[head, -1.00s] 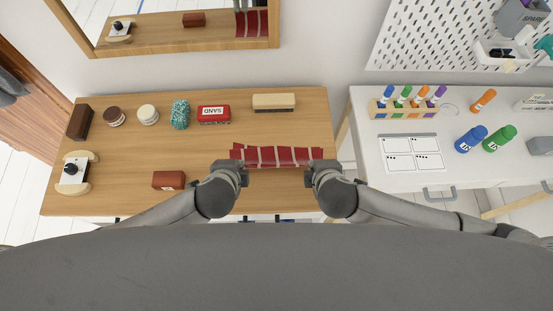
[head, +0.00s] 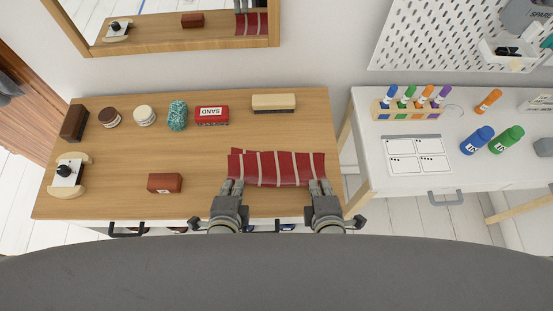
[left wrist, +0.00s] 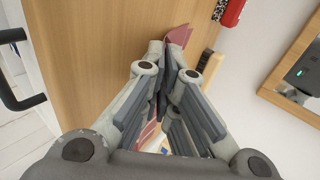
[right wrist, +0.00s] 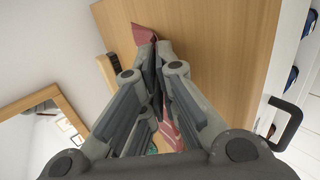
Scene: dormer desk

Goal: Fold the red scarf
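The red scarf (head: 276,168) with pale stripes lies across the right part of the wooden desk, with a slanted layer edge along its far side. My left gripper (head: 231,187) is at the scarf's near left corner and my right gripper (head: 319,187) at its near right corner. The fingers look closed together in both wrist views, with red cloth at the tips, so both seem shut on the near edge. Scarf parts show beyond the fingers in the left wrist view (left wrist: 180,35) and the right wrist view (right wrist: 143,34). The fingers hide the pinched cloth.
The mirror (head: 175,30) is behind the desk. A white table (head: 400,182) stands right, across a gap.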

